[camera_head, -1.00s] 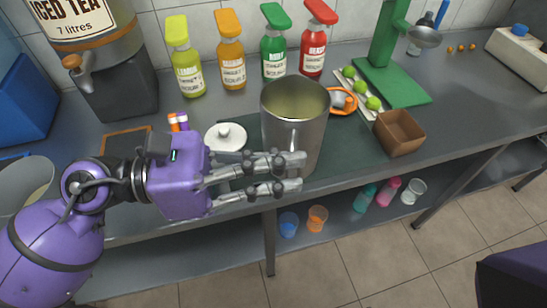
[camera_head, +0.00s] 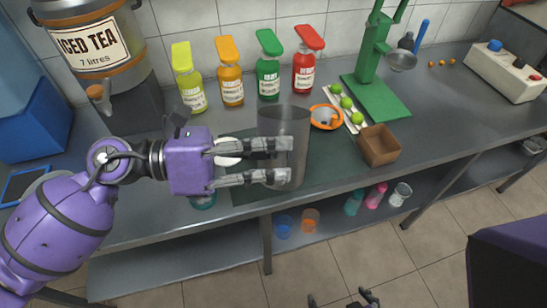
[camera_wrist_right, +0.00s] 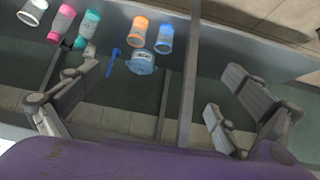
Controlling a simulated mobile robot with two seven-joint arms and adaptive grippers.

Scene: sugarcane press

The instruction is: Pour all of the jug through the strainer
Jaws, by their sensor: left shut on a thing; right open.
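The jug looks like a tall grey metal vessel (camera_head: 283,120) standing near the front of the counter in the head view. My left gripper (camera_head: 285,162) is shut on it from the left, its fingers crossing the lower half. The inside looks dark, so I cannot see its contents. I cannot single out the strainer; a small orange-rimmed piece with a grey middle (camera_head: 325,117) sits behind and right of the jug. My right gripper (camera_head: 345,301) shows only as dark tips at the bottom of the head view. In the right wrist view it is open and empty (camera_wrist_right: 155,105).
A green press (camera_head: 372,85) and a brown box (camera_head: 379,146) stand to the right. Several coloured bottles (camera_head: 231,72) line the wall beside an iced tea dispenser (camera_head: 95,50). Cups (camera_head: 310,220) stand on the lower shelf (camera_head: 180,262). The counter's right part has free room.

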